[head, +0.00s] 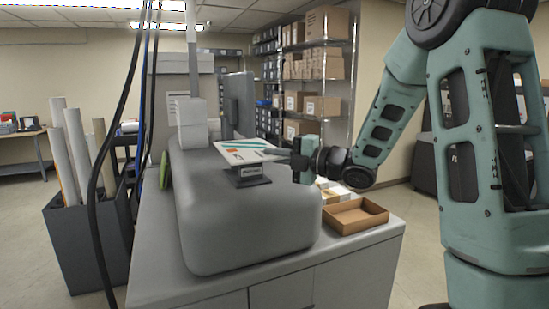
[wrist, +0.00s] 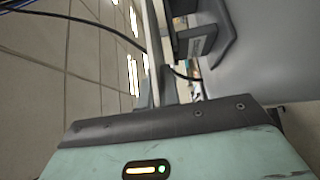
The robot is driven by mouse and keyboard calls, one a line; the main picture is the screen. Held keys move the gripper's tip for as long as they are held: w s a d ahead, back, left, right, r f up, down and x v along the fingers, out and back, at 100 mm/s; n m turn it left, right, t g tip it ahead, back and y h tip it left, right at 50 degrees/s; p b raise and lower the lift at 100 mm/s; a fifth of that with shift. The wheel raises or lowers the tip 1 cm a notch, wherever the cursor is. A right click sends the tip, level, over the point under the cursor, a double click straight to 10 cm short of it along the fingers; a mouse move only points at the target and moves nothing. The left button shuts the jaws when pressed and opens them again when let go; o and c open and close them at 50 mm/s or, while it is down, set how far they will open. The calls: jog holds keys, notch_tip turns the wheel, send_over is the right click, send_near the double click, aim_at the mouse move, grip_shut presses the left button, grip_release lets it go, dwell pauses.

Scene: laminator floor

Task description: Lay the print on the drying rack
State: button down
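The print (head: 240,151) is a thin white sheet with teal and orange marks, lying roughly flat over the small dark drying rack (head: 248,181) with a white label. In the wrist view the print (wrist: 151,45) is edge-on, a thin pale strip running out from between my fingers. My gripper (head: 296,160) is at the print's right edge and appears shut on it; it also shows in the wrist view (wrist: 158,92). The rack (wrist: 195,40) is close beside the print in that view. I cannot tell whether they touch.
The rack stands on a large rounded grey machine (head: 245,225) on a grey cabinet. An open cardboard tray (head: 355,217) is at the cabinet's right corner. Dark cables (head: 110,120) hang at left, near a bin of paper rolls (head: 85,235). Shelves with boxes (head: 315,75) stand behind.

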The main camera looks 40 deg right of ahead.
jog(key=shift+f, duration=0.75)
jog(key=shift+f, duration=0.2)
jog(key=c, duration=1.6)
grip_release()
jog(key=shift+r, duration=0.1)
jog(key=shift+r, duration=0.25)
jog(key=b+v, duration=0.4)
jog(key=v, duration=0.8)
jog(key=shift+f, duration=0.1)
